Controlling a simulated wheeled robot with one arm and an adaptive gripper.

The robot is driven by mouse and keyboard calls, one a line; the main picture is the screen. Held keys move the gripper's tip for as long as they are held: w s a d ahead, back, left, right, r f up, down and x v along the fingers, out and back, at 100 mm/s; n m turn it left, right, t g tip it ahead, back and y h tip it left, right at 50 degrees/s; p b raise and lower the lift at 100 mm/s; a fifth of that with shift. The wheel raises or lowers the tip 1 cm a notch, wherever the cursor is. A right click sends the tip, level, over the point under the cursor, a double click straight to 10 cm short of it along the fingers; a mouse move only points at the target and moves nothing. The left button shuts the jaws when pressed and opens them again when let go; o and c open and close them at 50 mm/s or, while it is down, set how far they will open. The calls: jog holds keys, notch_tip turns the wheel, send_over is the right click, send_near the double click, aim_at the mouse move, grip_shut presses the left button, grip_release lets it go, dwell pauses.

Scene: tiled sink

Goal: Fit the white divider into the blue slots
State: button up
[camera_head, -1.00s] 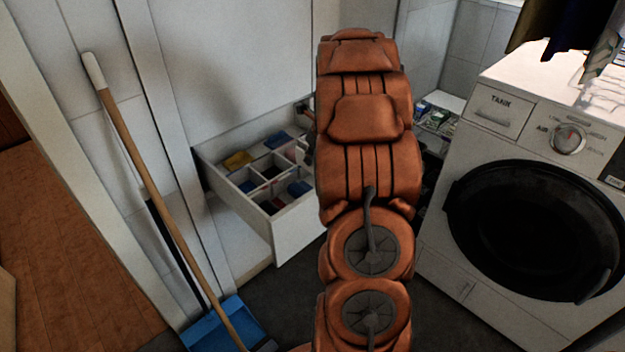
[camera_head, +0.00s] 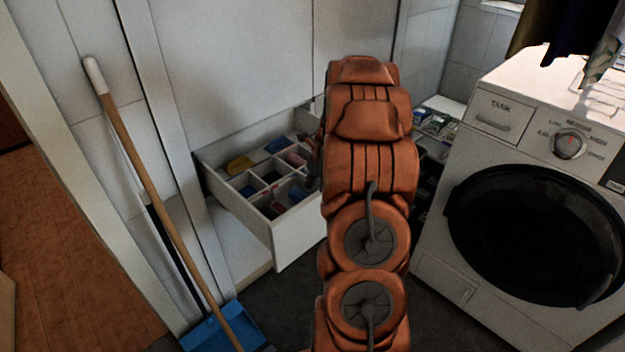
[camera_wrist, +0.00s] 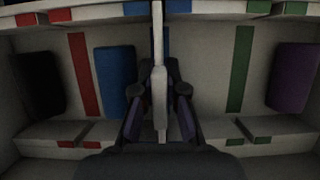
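The white divider (camera_wrist: 159,30) stands edge-on in the middle of the wrist view, inside the drawer. My gripper (camera_wrist: 160,72) has its dark fingers on either side of it and appears closed on it. Blue slot marks (camera_wrist: 180,6) show on the far wall, close to the divider's upper end; part of a blue strip shows beside it. Whether the divider's ends sit in the slots cannot be seen. In the head view the open white drawer (camera_head: 298,234) shows left of my arm, which hides most of the gripper and the divider.
The wrist view shows a red strip (camera_wrist: 85,75), a green strip (camera_wrist: 240,70), a blue block (camera_wrist: 115,80), a purple block (camera_wrist: 292,78) and a dark block (camera_wrist: 38,82). A washer (camera_head: 535,190) stands right of my arm; a broom (camera_head: 150,185) leans left of the drawer.

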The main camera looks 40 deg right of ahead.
jog(key=o, duration=0.4)
jog(key=shift+r, duration=0.1)
jog(key=v, duration=1.2)
jog(key=s+a+r+n+g+y, duration=0.1)
jog(key=s+a+r+n, duration=0.15)
jog(key=a+n, duration=0.75)
jog(key=s+a+r+n+g+y, duration=0.1)
jog(key=s+a+n+g, duration=0.35)
jog(key=a, duration=1.05)
jog(key=s+a+n, duration=0.4)
jog(key=s+n, duration=0.2)
jog(key=n, duration=0.1)
jog(key=s+a+n+g+h, duration=0.1)
jog(key=s+a+n, duration=0.3)
jog(key=s+n, duration=0.3)
jog(key=s+a+n+h, duration=0.1)
jog(key=s+a+n, duration=0.3)
jog(key=s+n, duration=0.3)
jog(key=shift+s+a+f+n, duration=0.15)
jog(key=shift+a+n, duration=0.05)
jog(key=shift+n, duration=0.15)
